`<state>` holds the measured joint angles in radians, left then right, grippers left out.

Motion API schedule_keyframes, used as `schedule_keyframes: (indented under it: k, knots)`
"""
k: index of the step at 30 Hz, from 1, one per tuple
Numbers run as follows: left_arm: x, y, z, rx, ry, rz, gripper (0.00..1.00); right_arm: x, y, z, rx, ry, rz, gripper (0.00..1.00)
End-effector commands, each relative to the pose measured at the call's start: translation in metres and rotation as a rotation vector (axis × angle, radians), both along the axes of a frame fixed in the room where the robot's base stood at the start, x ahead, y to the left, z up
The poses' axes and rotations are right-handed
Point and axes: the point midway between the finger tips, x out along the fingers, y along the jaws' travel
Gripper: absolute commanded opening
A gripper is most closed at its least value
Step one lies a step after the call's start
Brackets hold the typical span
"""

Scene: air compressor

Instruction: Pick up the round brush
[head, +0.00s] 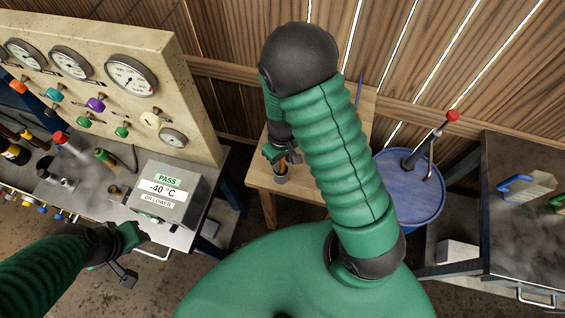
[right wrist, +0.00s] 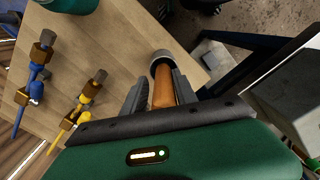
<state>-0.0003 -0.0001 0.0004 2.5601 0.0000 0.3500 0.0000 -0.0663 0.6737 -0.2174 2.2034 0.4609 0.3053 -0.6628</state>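The round brush (right wrist: 163,88) has an orange-brown handle and a grey round head. In the right wrist view it lies between the two fingers of my right gripper (right wrist: 161,90), with its head pointing away from the palm. The fingers flank the handle closely; whether they press on it is unclear. In the head view the right gripper (head: 282,155) points down over the wooden table (head: 258,178), and the brush's grey head (head: 281,178) shows below it near the table's front edge. My left gripper (head: 122,262) is at lower left, away from the brush, its fingers unclear.
Blue (right wrist: 36,85) and yellow (right wrist: 82,104) tools with brass parts lie on the table beside the brush. A gauge panel (head: 190,95) and a grey box marked PASS (head: 170,190) stand at left. A blue drum (head: 408,190) stands right of the table.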

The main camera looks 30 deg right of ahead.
Motion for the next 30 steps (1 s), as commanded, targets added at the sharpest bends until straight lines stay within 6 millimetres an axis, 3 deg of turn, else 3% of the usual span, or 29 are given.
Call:
schedule_keyframes:
  k: [1,7,20,23,30]
  knots:
    - [0.000,0.000,0.000,0.000,0.000,0.000,0.36,0.000,0.001,0.000,0.000,0.000,0.001,0.26]
    - [0.000,0.000,0.000,0.000,0.000,0.001,0.36,-0.002,0.000,0.001,0.001,-0.001,0.001,0.00]
    - [0.000,0.000,0.000,0.000,0.000,0.001,0.36,0.000,-0.001,0.004,0.001,-0.001,0.002,0.00]
    - [0.000,0.000,0.000,0.000,0.000,0.000,0.36,0.000,0.000,0.015,0.000,-0.003,0.004,0.00]
    - [0.000,0.000,0.000,0.000,0.000,0.001,0.36,0.000,0.000,0.061,0.001,-0.006,0.004,0.00]
